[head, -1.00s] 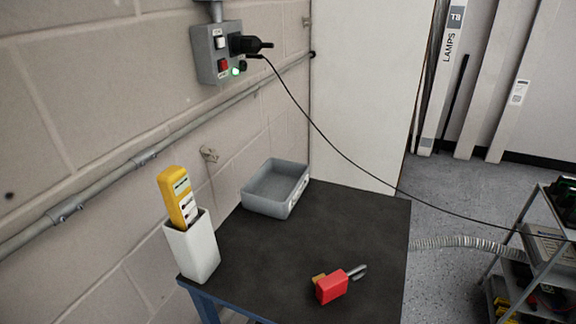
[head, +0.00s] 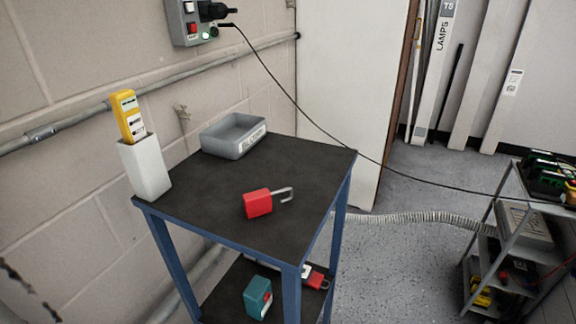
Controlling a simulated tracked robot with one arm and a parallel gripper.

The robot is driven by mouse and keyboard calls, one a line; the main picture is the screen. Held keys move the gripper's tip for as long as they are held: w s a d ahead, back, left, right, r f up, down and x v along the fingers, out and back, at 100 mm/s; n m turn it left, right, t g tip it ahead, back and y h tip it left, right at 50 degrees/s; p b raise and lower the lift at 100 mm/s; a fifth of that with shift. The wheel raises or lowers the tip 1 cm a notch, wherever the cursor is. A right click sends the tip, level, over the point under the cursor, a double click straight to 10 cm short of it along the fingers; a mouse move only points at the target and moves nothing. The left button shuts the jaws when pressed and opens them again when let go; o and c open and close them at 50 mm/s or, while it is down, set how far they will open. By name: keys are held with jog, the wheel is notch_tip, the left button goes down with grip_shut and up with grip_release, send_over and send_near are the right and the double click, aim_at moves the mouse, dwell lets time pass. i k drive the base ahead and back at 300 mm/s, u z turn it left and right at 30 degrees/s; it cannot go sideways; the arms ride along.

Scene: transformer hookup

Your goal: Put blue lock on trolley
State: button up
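I see no clearly blue lock. A red padlock (head: 258,204) with an open grey shackle lies on the dark top of a blue-legged table (head: 215,221). A grey metal shelf unit (head: 497,236), which may be the trolley, stands at the right and is cut off by the picture edge. My gripper is not in view.
A grey tray (head: 234,144) and a white holder (head: 146,170) with a yellow device (head: 128,115) stand on the table's wall side. A black cable (head: 325,134) runs from the wall socket box (head: 191,24) to the shelf unit. A ribbed hose (head: 390,218) crosses the floor between.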

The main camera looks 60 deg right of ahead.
aim_at(298, 167)
jog(key=k, duration=0.85)
jog(key=z, duration=0.3)
jog(key=i, duration=0.75)
jog(key=z, duration=0.8)
jog(key=i, duration=0.7)
jog(key=z, duration=0.1)
